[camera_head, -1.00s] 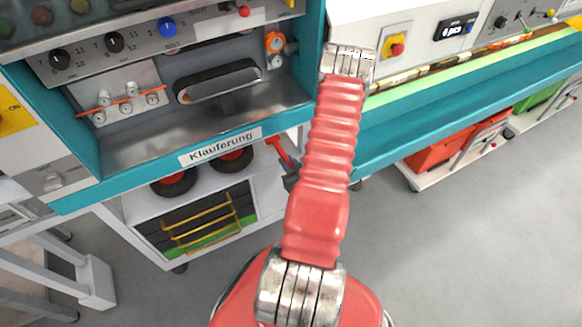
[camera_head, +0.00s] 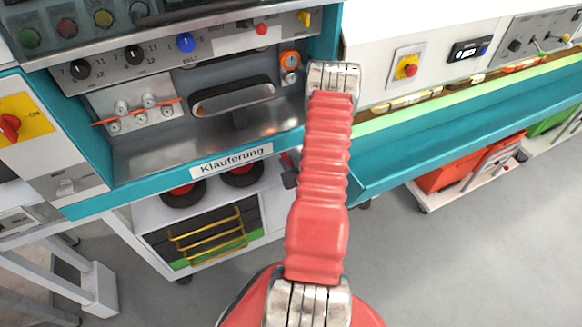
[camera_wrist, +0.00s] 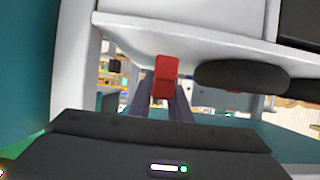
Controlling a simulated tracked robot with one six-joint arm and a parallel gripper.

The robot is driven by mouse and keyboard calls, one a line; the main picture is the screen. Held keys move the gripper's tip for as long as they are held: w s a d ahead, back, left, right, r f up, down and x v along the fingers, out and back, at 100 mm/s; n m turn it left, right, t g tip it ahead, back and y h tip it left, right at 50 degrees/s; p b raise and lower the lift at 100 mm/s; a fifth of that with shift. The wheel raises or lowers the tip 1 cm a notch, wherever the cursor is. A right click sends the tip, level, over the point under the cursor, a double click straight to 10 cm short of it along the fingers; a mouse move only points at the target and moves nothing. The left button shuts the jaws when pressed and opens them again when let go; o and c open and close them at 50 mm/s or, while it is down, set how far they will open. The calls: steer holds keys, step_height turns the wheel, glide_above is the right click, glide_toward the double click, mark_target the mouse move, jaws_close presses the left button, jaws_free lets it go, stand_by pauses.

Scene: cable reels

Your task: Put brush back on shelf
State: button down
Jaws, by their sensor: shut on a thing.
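My gripper (camera_wrist: 161,108) is shut on a red block-like part, which I take to be the brush (camera_wrist: 166,76). Only its red end shows in the wrist view, between the two dark fingers. In the head view my gripper (camera_head: 290,178) is a small dark shape behind my red arm, with a bit of the red brush (camera_head: 286,160) beside it. It is below the teal counter edge, just right of the white shelf unit (camera_head: 150,222). In the wrist view a white shelf board (camera_wrist: 190,45) lies ahead, close to the red end; I cannot tell whether they touch.
Dark round reels (camera_head: 242,172) with red centres sit on the shelf unit, right of the brush in the wrist view (camera_wrist: 240,78). The teal counter (camera_head: 130,189) labelled "Klauferung" overhangs them. A red box on a cart (camera_head: 445,180) stands right. Grey floor (camera_head: 420,270) is clear.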

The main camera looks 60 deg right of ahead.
mark_target(285, 155)
steer(key=shift+w+d, duration=0.45)
steer(key=shift+w, duration=0.3)
steer(key=shift+w+d, duration=0.4)
steer(key=shift+w, duration=0.3)
steer(key=shift+w+d, duration=0.45)
steer(key=shift+w, duration=0.3)
steer(key=shift+f, duration=1.3)
steer(key=c, duration=1.6)
jaws_free()
steer(key=shift+o, duration=0.2)
steer(key=v, duration=1.3)
steer(key=shift+s, duration=0.4)
